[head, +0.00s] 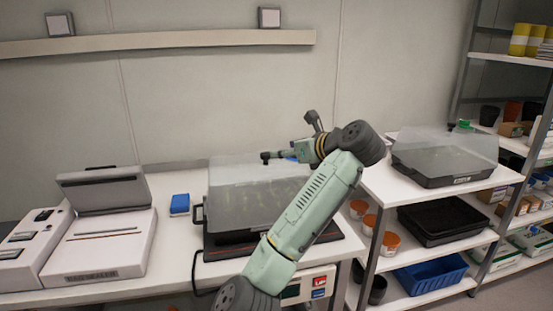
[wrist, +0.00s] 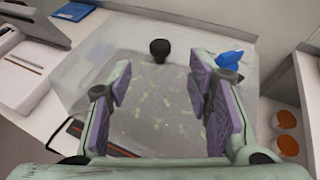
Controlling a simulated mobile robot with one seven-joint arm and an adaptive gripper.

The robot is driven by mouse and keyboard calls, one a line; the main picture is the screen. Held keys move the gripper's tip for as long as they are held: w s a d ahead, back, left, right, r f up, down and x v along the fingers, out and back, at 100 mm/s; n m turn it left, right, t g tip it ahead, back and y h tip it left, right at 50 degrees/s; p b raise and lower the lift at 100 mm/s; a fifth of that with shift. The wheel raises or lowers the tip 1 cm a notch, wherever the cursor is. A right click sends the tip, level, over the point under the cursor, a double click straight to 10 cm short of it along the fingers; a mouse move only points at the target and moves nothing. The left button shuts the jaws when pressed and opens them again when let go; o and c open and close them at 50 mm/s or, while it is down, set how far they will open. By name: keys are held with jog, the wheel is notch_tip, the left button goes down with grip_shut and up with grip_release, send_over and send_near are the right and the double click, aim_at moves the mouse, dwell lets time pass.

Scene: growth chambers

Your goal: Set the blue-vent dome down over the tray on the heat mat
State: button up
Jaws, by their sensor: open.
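The clear dome (head: 232,190) with the blue vent (wrist: 229,59) stands over the tray on the dark heat mat (head: 328,234) on the bench. It looks roughly level. I cannot tell whether its rim sits fully on the tray, as my arm hides the right side. Pale green seedlings show through the dome. Its black knob (wrist: 160,50) also shows on top in the head view (head: 266,157). My gripper (wrist: 160,76) is open, with purple-padded fingers apart on either side below the knob in the wrist picture. Nothing is held between them.
A sealer-like machine (head: 100,240) and a blue box (head: 180,204) stand left of the dome. A second dome (head: 440,148) with a green vent covers a black tray on the right-hand rack. Below are an empty black tray (head: 440,239), orange-lidded tubs (head: 390,243) and a blue bin (head: 432,274).

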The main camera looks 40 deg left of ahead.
jog(key=shift+v, duration=1.4)
